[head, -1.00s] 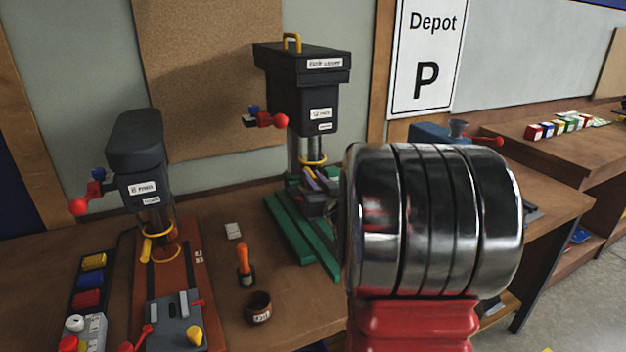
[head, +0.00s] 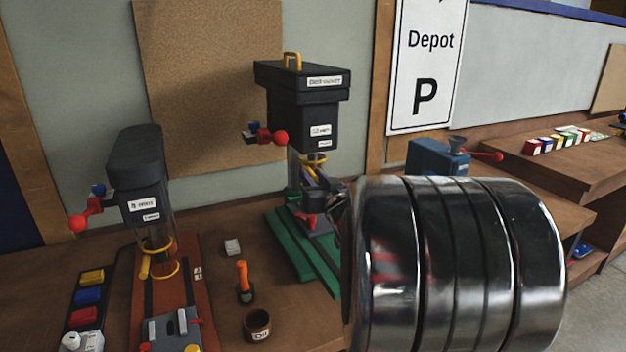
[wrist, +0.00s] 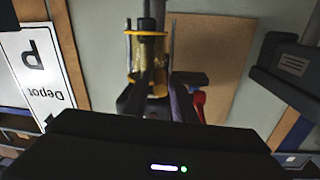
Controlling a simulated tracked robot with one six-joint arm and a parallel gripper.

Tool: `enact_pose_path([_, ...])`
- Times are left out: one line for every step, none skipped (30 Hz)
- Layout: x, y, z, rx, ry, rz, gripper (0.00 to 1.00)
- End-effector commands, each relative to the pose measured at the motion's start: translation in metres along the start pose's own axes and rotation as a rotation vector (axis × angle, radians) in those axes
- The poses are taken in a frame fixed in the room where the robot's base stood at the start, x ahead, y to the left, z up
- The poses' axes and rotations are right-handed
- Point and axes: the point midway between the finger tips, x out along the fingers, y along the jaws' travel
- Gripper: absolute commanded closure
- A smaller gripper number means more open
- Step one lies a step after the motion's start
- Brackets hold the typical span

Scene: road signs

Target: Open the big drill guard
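The big drill (head: 303,110) is the taller dark machine on a green base (head: 290,235), at mid-picture in the head view. A yellow ring-shaped guard (head: 314,160) sits around its spindle below the head. The guard shows larger in the wrist view (wrist: 147,34), upper centre, where the picture is upside down. My gripper (head: 335,205) is close to the drill's lower front, mostly hidden behind my shiny wrist. In the wrist view its dark body fills the bottom. I cannot tell whether its fingers touch the guard or how far apart they are.
A smaller drill (head: 140,170) with its own yellow ring stands at left. A blue machine (head: 437,157) stands behind my wrist.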

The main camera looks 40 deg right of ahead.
Motion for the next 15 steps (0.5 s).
enact_pose_path([0.0, -0.0001, 0.0004, 0.0, -0.001, 0.0, 0.72])
enact_pose_path([0.0, -0.0001, 0.0005, 0.0, -0.001, 0.0, 0.7])
enact_pose_path([0.0, -0.0002, 0.0006, 0.0, -0.001, 0.0, 0.67])
enact_pose_path([0.0, -0.0002, 0.0007, 0.0, -0.001, 0.0, 0.66])
enact_pose_path([0.0, -0.0002, 0.0008, 0.0, -0.002, 0.0, 0.66])
enact_pose_path([0.0, -0.0003, 0.0009, 0.0, -0.002, 0.0, 0.66])
enact_pose_path([0.0, -0.0003, 0.001, 0.0, -0.002, 0.0, 0.66])
enact_pose_path([0.0, -0.0003, 0.001, 0.0, -0.002, 0.0, 0.66])
enact_pose_path([0.0, -0.0003, 0.0011, 0.0, -0.002, -0.001, 0.66])
enact_pose_path([-0.0001, -0.0003, 0.0011, 0.0, -0.002, -0.001, 0.66])
enact_pose_path([-0.0003, -0.0003, 0.0011, 0.0, -0.002, -0.001, 0.66])
enact_pose_path([-0.0009, -0.0003, 0.0011, 0.0, -0.002, 0.0, 0.66])
enact_pose_path([-0.0016, -0.0003, 0.0011, 0.0, -0.002, 0.0, 0.66])
enact_pose_path([-0.0026, -0.0002, 0.0011, 0.0, -0.002, 0.0, 0.66])
enact_pose_path([-0.0045, -0.0002, 0.0011, 0.0, -0.002, 0.0, 0.66])
